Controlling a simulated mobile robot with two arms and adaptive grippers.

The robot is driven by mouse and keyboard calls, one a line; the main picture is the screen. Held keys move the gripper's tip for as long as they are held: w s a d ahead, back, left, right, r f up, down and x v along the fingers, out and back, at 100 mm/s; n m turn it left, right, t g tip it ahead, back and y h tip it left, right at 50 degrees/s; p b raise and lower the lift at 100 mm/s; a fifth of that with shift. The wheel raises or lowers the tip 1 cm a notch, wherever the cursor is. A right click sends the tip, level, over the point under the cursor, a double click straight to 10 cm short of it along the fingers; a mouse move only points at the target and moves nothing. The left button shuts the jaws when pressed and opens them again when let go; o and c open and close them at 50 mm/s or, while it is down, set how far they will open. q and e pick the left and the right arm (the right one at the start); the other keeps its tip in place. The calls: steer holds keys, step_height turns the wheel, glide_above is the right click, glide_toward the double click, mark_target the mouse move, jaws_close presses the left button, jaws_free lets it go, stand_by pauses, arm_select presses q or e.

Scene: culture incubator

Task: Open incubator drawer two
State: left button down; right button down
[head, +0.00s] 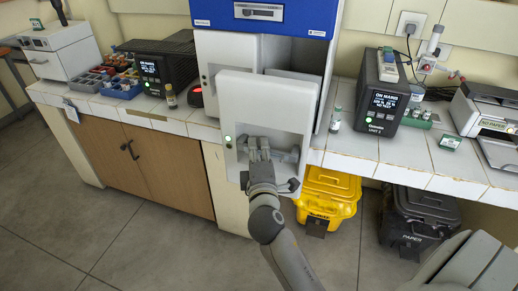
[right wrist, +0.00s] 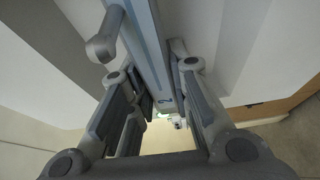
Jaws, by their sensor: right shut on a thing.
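The incubator (head: 207,45) is a white cabinet with a blue top on the bench. A white drawer front (head: 250,98) with a lit green light stands well forward of the cabinet, so the drawer is pulled out. Its bar handle runs across a recess and shows in the right wrist view (right wrist: 147,45), beside a small label reading "2". My right gripper (head: 262,150) is shut on this handle, with a finger on each side of the bar in the right wrist view (right wrist: 160,112). Its fingers partly hide the handle. My left gripper is not in view.
Display units (head: 386,102) stand on both sides of the incubator, with small vials and racks. A printer (head: 487,108) is at the right. A yellow bin (head: 328,190) and a black bin (head: 420,215) sit below the bench. Floor at left is clear.

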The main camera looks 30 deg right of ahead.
steer(key=c, duration=1.3)
jaws_free()
steer(key=shift+v, duration=3.75)
steer(key=shift+f, duration=0.1)
